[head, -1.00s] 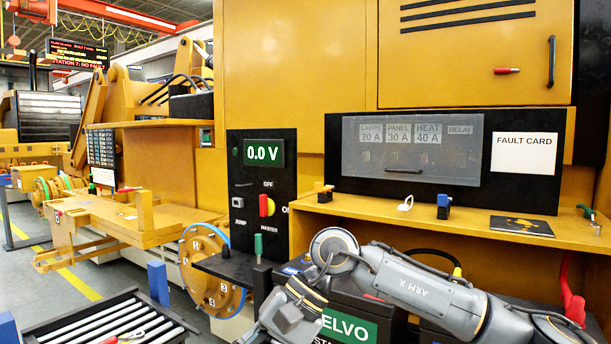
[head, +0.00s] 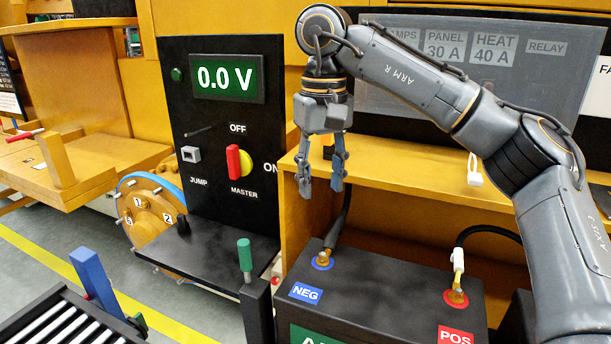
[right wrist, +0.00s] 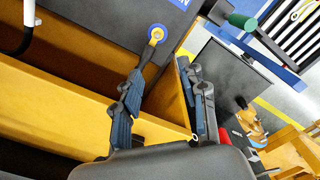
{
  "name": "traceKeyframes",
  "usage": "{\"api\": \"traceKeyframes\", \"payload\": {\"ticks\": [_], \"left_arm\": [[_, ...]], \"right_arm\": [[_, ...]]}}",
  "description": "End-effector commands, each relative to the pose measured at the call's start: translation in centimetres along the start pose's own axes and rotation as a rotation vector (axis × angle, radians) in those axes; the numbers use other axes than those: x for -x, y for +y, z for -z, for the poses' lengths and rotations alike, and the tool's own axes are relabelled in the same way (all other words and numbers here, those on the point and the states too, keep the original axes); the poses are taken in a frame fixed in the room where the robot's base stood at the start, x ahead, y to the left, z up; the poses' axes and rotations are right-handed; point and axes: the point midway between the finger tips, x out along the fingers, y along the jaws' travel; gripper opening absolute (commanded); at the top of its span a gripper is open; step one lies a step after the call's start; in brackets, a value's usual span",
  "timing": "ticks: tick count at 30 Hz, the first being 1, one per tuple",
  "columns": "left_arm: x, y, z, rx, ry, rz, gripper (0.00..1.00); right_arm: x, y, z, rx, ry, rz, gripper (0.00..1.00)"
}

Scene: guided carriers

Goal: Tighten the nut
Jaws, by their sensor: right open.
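The battery (head: 400,285) is a dark case with a NEG and a POS label. Its negative terminal (head: 322,261) has a blue ring and a brass-coloured lug on a black cable; it also shows in the right wrist view (right wrist: 156,34). Its positive terminal (head: 456,298) has a red ring and another cable lug. A nut is too small to make out clearly on either terminal. My right gripper (head: 321,188) is open and empty, pointing down, above and apart from the negative terminal. Its two fingers also show in the right wrist view (right wrist: 160,74). My left gripper is not in view.
A black panel (head: 215,120) reads 0.0 V and carries a red MASTER switch (head: 234,162). A black shelf (head: 210,250) is below it. A green-topped handle (head: 245,255) stands left of the battery. A yellow ledge (head: 400,175) runs behind the battery. A roller table (head: 60,320) is at lower left.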

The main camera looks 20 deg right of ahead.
Motion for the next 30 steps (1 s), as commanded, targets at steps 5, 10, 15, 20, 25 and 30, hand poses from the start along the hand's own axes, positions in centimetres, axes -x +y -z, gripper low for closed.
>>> {"api": "traceKeyframes", "payload": {"ticks": [5,10,15,20,25,30], "left_arm": [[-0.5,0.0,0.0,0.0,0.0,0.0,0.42],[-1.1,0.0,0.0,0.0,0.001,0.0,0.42],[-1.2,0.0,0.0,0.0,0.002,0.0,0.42],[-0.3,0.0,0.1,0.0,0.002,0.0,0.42],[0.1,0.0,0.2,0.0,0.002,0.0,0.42],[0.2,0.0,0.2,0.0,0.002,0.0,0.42]], "right_arm": [[-2.2,0.1,0.0,0.001,-0.005,0.001,0.42],[-5.5,0.0,-0.1,0.001,-0.007,0.001,0.42],[-8.7,0.0,-0.1,0.001,-0.006,0.001,0.42],[-11.1,0.1,-0.1,-0.001,-0.004,-0.001,0.42],[-12.9,0.0,0.0,-0.002,-0.001,0.0,0.42],[-13.7,0.0,-0.1,-0.001,-0.001,0.0,0.42]]}}
